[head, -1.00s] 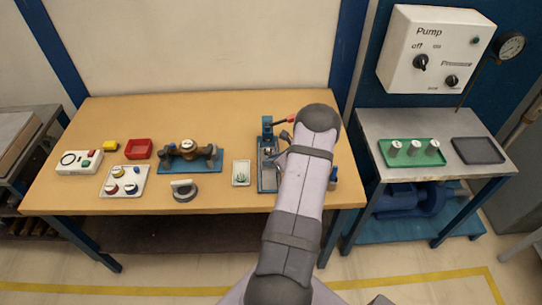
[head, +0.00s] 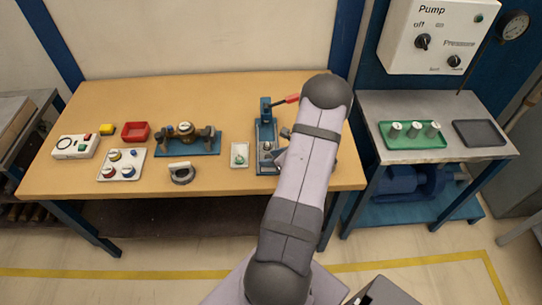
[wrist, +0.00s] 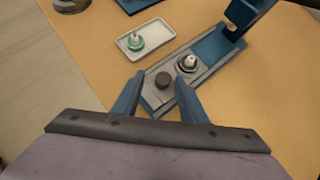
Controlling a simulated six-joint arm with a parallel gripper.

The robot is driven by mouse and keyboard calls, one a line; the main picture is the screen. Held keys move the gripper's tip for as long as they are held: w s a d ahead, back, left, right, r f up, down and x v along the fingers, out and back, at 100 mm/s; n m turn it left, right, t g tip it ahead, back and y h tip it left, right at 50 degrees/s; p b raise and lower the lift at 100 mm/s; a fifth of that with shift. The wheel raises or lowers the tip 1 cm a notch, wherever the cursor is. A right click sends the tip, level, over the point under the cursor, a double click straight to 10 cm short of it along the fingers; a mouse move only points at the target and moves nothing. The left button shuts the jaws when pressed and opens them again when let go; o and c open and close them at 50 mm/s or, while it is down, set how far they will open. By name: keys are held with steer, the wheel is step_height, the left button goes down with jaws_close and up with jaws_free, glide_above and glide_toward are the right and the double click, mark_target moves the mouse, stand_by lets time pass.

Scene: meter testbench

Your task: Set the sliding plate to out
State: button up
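The blue press fixture (head: 265,135) stands on the bench, left of my arm in the head view. In the wrist view its blue base (wrist: 212,50) runs diagonally and carries the grey sliding plate (wrist: 152,97). A dark round knob (wrist: 163,81) stands on the plate's near end. A small round metal part with a white top (wrist: 187,64) sits farther along. My gripper (wrist: 156,82) is open, with one blue finger on each side of the knob. I cannot tell whether the fingers touch it. In the head view my arm mostly hides the gripper.
A white tray (head: 233,163) with a green-based part stands left of the fixture. A red-handled lever (head: 290,99) rises at its back. A blue-based assembly (head: 205,146) and a round clamp-like piece (head: 181,173) stand farther left. Bare bench lies in front.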

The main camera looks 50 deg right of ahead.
steer(key=shift+w+d, duration=0.1)
steer(key=shift+d, duration=0.05)
steer(key=shift+s+r, duration=0.35)
steer(key=b+v, duration=0.1)
steer(key=v, duration=0.5)
steer(key=shift+s+b, duration=0.2)
steer(key=shift+b, duration=0.2)
steer(key=shift+r, duration=0.15)
